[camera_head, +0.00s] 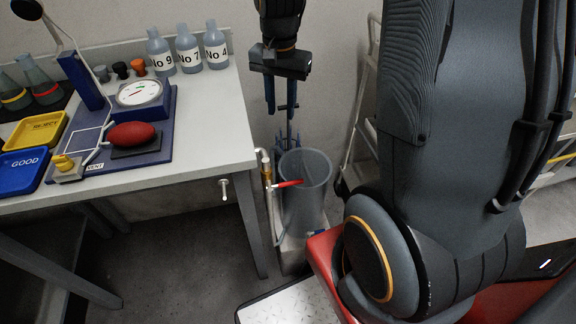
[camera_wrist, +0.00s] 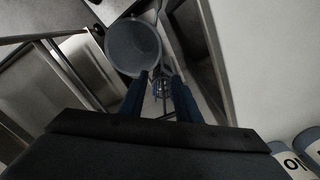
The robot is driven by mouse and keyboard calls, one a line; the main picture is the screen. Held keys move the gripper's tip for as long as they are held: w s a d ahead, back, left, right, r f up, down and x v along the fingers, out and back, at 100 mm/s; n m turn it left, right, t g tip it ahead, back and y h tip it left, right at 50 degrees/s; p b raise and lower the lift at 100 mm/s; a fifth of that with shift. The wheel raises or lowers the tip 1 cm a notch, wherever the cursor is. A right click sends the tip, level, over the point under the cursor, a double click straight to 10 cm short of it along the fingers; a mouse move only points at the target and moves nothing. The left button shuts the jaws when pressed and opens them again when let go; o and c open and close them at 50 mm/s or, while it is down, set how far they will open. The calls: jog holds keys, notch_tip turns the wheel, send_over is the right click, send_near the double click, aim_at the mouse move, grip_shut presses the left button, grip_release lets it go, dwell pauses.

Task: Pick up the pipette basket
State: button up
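My gripper (camera_head: 280,104) hangs pointing down near the wall, right of the workbench. Its two blue fingers are apart, and they also show apart in the wrist view (camera_wrist: 159,98). The pipette basket (camera_head: 284,148) is below it, with a thin upright handle and a short crossbar near the fingertips. In the wrist view the basket (camera_wrist: 161,88) shows small and blue beyond the fingers, and a thin bar crosses the gap between them. I cannot tell whether the fingers touch the handle. The basket's lower part is hidden behind a grey cylinder.
The open grey cylinder (camera_head: 305,200) stands in front of the basket, with a red-handled valve (camera_head: 289,184) beside it. The workbench (camera_head: 205,130) with bottles (camera_head: 188,52) is left. A metal rack (camera_head: 352,140) is right. The wall is close behind.

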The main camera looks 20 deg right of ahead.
jog(key=w+d+f+m+b, duration=0.1)
jog(key=w+d+f+m, duration=0.2)
jog(key=w, duration=0.2)
jog(key=w+d+f+m+b, duration=0.1)
jog(key=w+d+f+m, duration=0.2)
jog(key=w+m, duration=0.1)
jog(key=w+d+f+m+b, duration=0.1)
jog(key=w+d+f+m, duration=0.2)
jog(key=w+f, duration=0.1)
jog(key=shift+w+d+f+m, duration=0.1)
jog(key=shift+w+d+m, duration=0.1)
jog(key=shift+w, duration=0.2)
jog(key=shift+w+d+m, duration=0.1)
jog(key=shift+w+m, duration=0.1)
jog(key=shift+w, duration=0.2)
jog(key=shift+s+a+f, duration=0.1)
jog(key=shift+f, duration=0.25)
jog(key=shift+a+f, duration=0.25)
jog(key=shift+a, duration=0.05)
jog(key=shift+s+f, duration=0.1)
jog(key=shift+f, duration=0.3)
notch_tip(320, 180, down, 7)
jog(key=shift+w+p, duration=0.3)
jog(key=shift+p, duration=0.1)
grip_shut()
